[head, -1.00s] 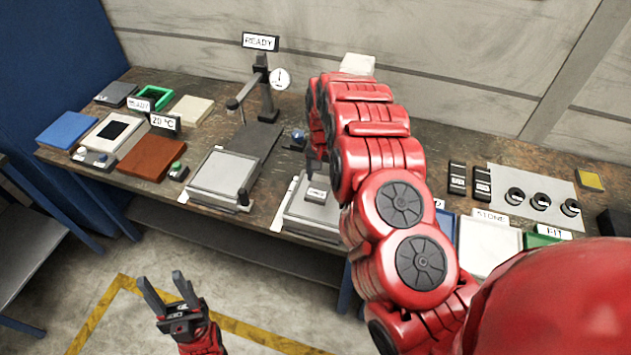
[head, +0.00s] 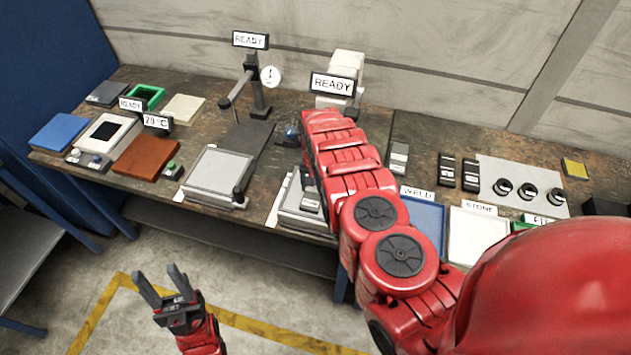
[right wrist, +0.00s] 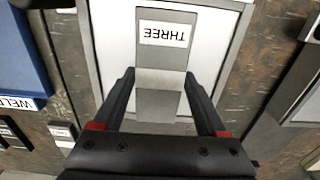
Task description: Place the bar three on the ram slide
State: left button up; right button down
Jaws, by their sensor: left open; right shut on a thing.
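Bar three (right wrist: 160,80) is a grey bar with a white THREE label, seen upside down in the right wrist view. My right gripper (right wrist: 160,74) is shut on it, one finger on each side. The bar is over the pale plate (right wrist: 113,40) of what looks like the ram slide; I cannot tell whether it touches. In the head view the slide (head: 285,214) is at the table's front edge, with the bar (head: 311,203) over its right part. My right arm hides part of both. My left gripper (head: 157,278) is open and empty, low in front of the table.
A white machine (head: 346,68) with a READY sign (head: 332,84) stands behind the slide. Another slide plate (head: 217,174) is to its left, by a dial gauge stand (head: 258,95). The WELD tray (head: 427,218), STONE tray (head: 478,236) and dark labelled bars (head: 470,174) are to the right.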

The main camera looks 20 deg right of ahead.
jog(key=shift+f, duration=0.1)
jog(key=shift+c, duration=1.6)
grip_release()
jog(key=o, duration=0.3)
jog(key=shift+s, duration=0.1)
